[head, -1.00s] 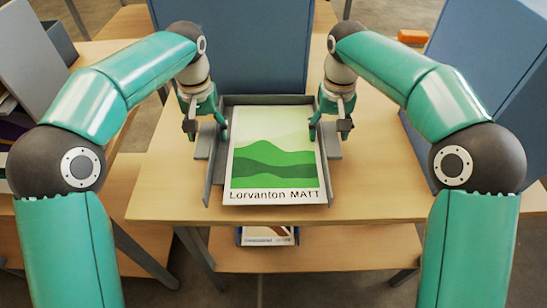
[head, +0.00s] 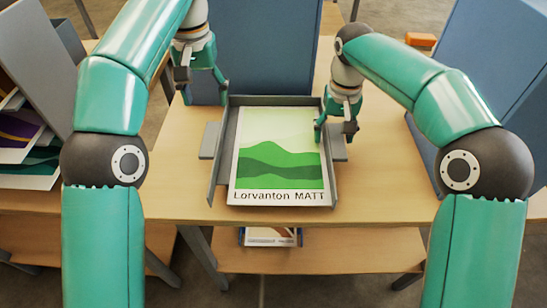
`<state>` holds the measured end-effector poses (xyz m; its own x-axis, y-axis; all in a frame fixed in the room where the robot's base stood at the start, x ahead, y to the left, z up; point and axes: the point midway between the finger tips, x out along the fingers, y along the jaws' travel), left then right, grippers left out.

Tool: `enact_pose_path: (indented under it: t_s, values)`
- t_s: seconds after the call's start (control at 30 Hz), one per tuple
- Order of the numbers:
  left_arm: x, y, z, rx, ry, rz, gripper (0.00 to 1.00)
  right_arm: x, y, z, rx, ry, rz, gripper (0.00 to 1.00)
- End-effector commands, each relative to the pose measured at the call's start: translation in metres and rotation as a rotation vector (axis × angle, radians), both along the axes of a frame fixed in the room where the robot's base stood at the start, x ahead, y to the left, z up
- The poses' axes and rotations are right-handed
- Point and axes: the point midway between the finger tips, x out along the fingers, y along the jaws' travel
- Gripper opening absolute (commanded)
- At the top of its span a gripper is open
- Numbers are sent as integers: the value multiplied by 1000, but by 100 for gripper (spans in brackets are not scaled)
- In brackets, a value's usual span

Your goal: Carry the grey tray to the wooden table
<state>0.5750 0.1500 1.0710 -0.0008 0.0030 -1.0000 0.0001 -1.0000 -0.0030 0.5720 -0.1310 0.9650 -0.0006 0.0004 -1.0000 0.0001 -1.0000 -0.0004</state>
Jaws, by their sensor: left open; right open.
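The grey tray (head: 217,180) rests on the wooden table (head: 385,190) in the middle of the head view. It holds a sheet (head: 278,160) with green hills and the words "Lorvanton MATT". A flat tab shows on each of its sides. My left gripper (head: 204,92) is open and empty, beyond the tray's far left corner and clear of it. My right gripper (head: 334,126) is open at the tray's right wall, near the right tab. I cannot tell whether it touches the wall.
A blue-grey box (head: 265,45) stands behind the tray, and a large blue panel (head: 490,90) is at the right. Printed sheets (head: 30,160) lean at the left. A lower shelf (head: 340,250) holds another printed item (head: 270,237). An orange block (head: 421,40) lies at the back right.

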Motion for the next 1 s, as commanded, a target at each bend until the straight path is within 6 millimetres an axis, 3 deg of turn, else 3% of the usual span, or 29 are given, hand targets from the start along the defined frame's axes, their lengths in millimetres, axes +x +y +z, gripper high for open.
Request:
enact_pose_path:
  t_s: [0.43, 0.9, 1.0]
  values:
    - [-1, 0, 13, -1, 0, 0, 66, 1, 0, 10, 1, -3, 0, 66]
    - [-1, 0, 13, -1, 0, 1, 66, 2, 1, 88, 1, -3, -1, 66]
    - [-1, 0, 12, -1, 0, 1, 66, 3, 0, 97, -1, -2, 0, 66]
